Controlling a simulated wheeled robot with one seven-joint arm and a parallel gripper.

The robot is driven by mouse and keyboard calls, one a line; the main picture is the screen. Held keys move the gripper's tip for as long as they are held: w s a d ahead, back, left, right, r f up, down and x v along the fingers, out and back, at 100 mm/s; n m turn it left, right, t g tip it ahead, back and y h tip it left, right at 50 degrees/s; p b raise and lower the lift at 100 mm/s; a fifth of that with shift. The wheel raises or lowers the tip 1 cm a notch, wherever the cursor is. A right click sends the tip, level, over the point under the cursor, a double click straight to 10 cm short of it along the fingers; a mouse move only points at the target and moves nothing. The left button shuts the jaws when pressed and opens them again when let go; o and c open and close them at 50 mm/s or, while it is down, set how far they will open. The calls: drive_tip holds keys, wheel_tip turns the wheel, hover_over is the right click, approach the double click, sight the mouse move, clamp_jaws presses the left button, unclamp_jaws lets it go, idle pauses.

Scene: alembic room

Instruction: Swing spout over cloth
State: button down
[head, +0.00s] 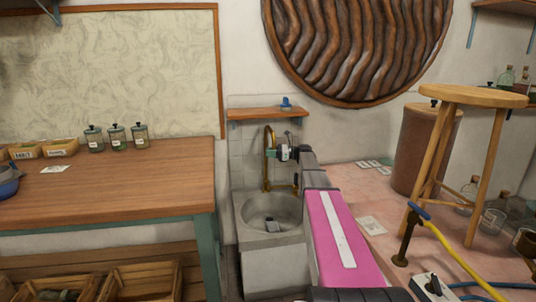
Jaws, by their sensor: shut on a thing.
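A brass spout (268,138) rises in a tall arch at the back of a round stone sink (247,214). My gripper (275,153) reaches in from the right and is shut on the upright part of the spout's arch. The gripper's fingers are small in the picture and partly cover the brass. A small dark-grey and pale item (271,226), perhaps the cloth, lies in the bottom of the basin. A shorter brass fitting stands at the sink's back right, partly behind my arm.
A small wooden shelf (267,114) with a blue item hangs above the sink. A wooden worktable (120,185) with jars and boxes stands close on the left. A wooden stool (473,96) and a brown barrel stand on the right.

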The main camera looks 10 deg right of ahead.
drive_tip(key=shift+s+d+f, duration=0.1)
drive_tip(key=shift+s+d, duration=0.1)
drive_tip(key=shift+s, duration=0.25)
drive_tip(key=c, duration=0.8)
unclamp_jaws()
drive_tip(key=shift+d, duration=0.1)
drive_tip(key=shift+w, duration=0.1)
drive_tip(key=v, duration=1)
drive_tip(key=shift+d, duration=0.35)
